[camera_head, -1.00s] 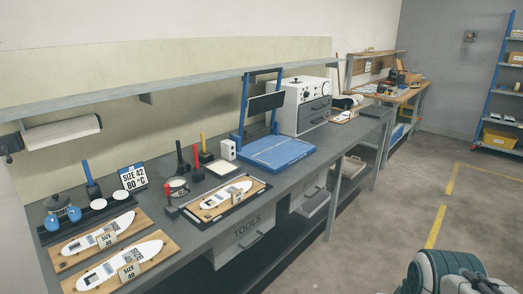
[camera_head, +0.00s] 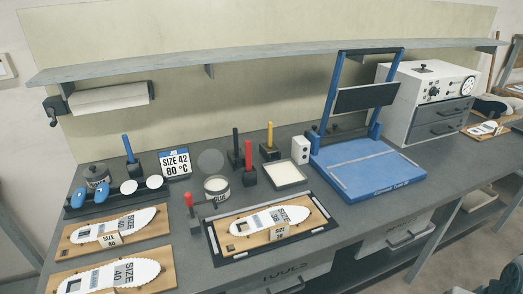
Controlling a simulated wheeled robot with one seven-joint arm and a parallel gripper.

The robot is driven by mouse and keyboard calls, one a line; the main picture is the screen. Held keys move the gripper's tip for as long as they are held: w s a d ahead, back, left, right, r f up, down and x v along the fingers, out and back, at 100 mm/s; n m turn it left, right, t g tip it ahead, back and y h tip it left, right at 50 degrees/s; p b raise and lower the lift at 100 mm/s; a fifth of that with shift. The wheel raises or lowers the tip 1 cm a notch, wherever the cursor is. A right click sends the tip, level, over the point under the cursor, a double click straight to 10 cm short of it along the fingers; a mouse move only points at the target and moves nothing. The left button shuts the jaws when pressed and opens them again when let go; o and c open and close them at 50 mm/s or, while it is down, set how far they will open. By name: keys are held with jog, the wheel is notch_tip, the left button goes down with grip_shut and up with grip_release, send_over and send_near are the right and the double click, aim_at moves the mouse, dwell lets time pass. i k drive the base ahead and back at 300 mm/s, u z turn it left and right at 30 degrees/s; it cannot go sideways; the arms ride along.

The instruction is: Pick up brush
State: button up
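Several upright handles stand in small dark blocks on the grey workbench: a blue handle (camera_head: 128,146) at the left, a black handle (camera_head: 236,139), a red handle (camera_head: 248,153) and a yellow handle (camera_head: 270,133) near the middle. Any bristles are hidden in the blocks, so I cannot tell which of these is the brush. My gripper is not in view; only a bit of my arm shows at the bottom right corner.
A board with a white insole (camera_head: 268,217) lies at the bench front beside a red-handled clamp (camera_head: 190,201). Two more insole boards (camera_head: 75,237) lie left. A blue press (camera_head: 368,172) and a grey drawer unit (camera_head: 430,108) stand right. A shelf (camera_head: 250,53) overhangs the bench.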

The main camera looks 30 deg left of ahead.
aim_at(247, 143)
jog(key=u, duration=0.7)
jog(key=i, duration=0.75)
jog(key=u, duration=0.9)
